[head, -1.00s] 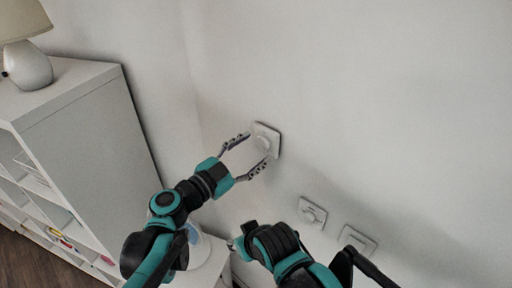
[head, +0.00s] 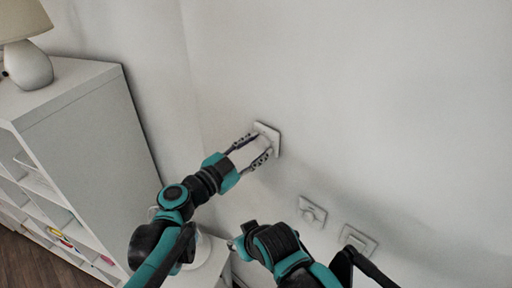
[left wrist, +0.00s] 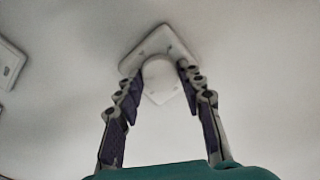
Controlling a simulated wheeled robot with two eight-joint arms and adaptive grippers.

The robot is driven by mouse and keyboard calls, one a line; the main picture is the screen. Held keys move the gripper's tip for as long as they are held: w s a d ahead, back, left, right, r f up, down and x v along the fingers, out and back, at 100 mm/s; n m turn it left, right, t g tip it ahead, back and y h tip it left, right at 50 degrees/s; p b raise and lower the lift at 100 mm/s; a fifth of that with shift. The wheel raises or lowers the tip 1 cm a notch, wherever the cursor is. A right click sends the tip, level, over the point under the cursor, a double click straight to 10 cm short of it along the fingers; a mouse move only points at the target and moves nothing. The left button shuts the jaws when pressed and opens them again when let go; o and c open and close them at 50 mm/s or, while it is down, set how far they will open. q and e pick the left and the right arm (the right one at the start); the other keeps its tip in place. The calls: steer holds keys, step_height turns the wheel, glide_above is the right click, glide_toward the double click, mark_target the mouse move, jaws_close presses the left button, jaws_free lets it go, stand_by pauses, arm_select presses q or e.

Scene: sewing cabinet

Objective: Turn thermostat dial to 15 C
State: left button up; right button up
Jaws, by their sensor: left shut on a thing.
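The thermostat is a white square plate (head: 269,130) on the wall, with a white round dial standing out from its middle. In the left wrist view the dial (left wrist: 160,80) sits between my left fingertips, and the plate (left wrist: 147,48) shows behind it. My left gripper (head: 262,146) is at the thermostat, its two fingers closed on the sides of the dial. I cannot read any scale or mark on the dial. My right arm is in the lower middle of the head view, but whether its gripper (head: 238,245) is open or shut does not show.
Two more white wall plates, one with a round knob (head: 312,211) and one flat (head: 357,240), are lower right of the thermostat. A white shelf unit (head: 90,130) with a lamp (head: 27,60) on it stands at left. The wall above is clear.

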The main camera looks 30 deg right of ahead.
arm_select(q)
steer(key=n, duration=0.5)
steer(key=shift+n, duration=0.4)
steer(key=n, duration=0.5)
steer(key=shift+n, duration=0.3)
steer(key=o, duration=1.2)
steer(key=shift+a, duration=0.1)
